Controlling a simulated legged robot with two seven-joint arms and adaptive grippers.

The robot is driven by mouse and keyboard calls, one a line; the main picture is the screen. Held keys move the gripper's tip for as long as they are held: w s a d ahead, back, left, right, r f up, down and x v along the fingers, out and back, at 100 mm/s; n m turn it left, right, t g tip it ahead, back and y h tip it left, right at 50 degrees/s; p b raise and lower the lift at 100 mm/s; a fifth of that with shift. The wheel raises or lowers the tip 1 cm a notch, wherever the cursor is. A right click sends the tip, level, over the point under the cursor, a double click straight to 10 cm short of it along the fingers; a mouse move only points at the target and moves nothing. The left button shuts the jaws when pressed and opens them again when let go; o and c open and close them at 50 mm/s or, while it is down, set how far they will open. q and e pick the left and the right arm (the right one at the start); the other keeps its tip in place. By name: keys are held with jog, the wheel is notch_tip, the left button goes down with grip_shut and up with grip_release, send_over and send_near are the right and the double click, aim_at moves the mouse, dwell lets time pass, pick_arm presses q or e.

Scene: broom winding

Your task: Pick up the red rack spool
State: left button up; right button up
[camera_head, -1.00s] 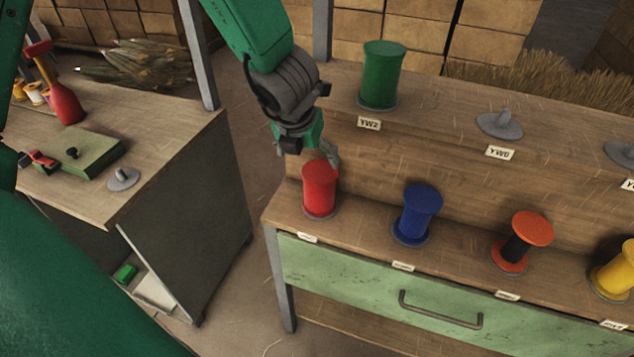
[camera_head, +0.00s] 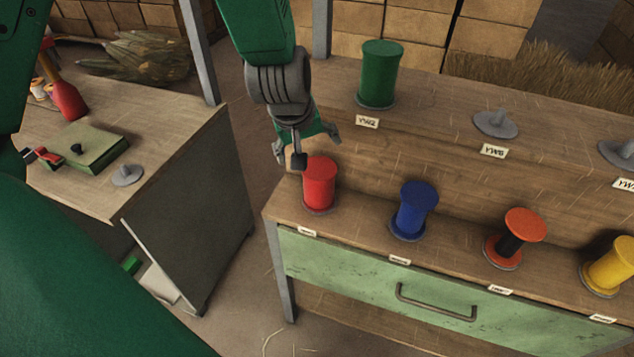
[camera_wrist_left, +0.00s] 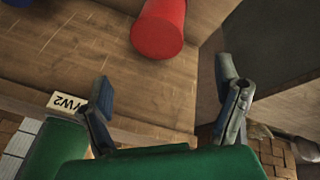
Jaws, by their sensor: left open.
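The red rack spool (camera_head: 320,186) stands upright at the left end of the rack's lower shelf in the head view. It also shows at the top of the left wrist view (camera_wrist_left: 158,30), ahead of the fingers and apart from them. My left gripper (camera_head: 307,150) is open and empty, just above and behind the red spool in the head view. Its two fingers also show spread in the left wrist view (camera_wrist_left: 166,95), with bare wood between them. My right gripper is not in view.
On the lower shelf stand a blue spool (camera_head: 414,210), a red-and-black spool (camera_head: 516,238) and a yellow spool (camera_head: 612,266). A green spool (camera_head: 380,75) and an empty peg (camera_head: 496,124) are on the upper shelf. A workbench (camera_head: 185,115) stands left across a gap.

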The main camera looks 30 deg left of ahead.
aim_at(310, 171)
pick_arm(q)
jog(key=f+m, duration=0.2)
jog(key=w+f+m, duration=0.1)
jog(key=f+m, duration=0.1)
jog(key=f, duration=0.1)
jog(key=w+a+f+m, duration=0.1)
jog(key=f+m, duration=0.2)
jog(key=shift+w+a+g, duration=0.1)
jog(key=shift+w+g, duration=0.05)
jog(key=shift+g, duration=0.15)
jog(key=f, duration=0.1)
jog(key=w+d+f, duration=0.1)
jog(key=f, duration=0.1)
jog(key=w+f, duration=0.1)
jog(key=shift+d+f, duration=0.35)
jog(key=shift+f, duration=0.05)
jog(key=shift+w+a+f, duration=0.1)
jog(key=shift+a+f, duration=0.05)
jog(key=shift+f, duration=0.05)
jog(key=shift+a, duration=0.35)
jog(key=shift+a+f, duration=0.1)
jog(key=c, duration=1.3)
jog(key=shift+d, duration=0.4)
jog(key=shift+c, duration=0.2)
